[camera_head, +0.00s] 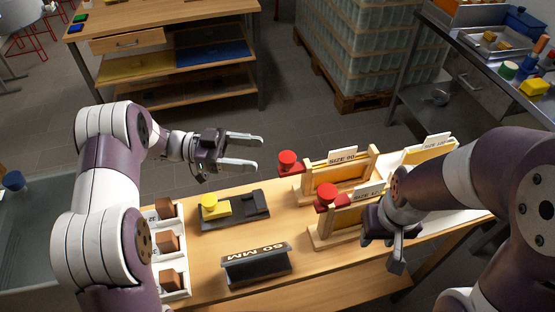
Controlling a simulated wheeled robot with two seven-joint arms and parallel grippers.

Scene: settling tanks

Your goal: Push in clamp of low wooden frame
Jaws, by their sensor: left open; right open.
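Two wooden frames with red clamp knobs stand on the wooden table. The rear frame (333,179) has a card reading SIZE 90 and a red knob (288,161) at its left end. The nearer frame (325,231) has a partly hidden SIZE card and a red knob (327,196) at its left. I cannot tell which is the low one. My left gripper (258,153) is open and empty, left of the rear knob and apart from it. My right gripper (383,252) is open at the right end of the nearer frame, hiding that end; contact is unclear.
A third carded frame (414,156) stands behind my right arm. A steel bench (463,75) stands back right.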

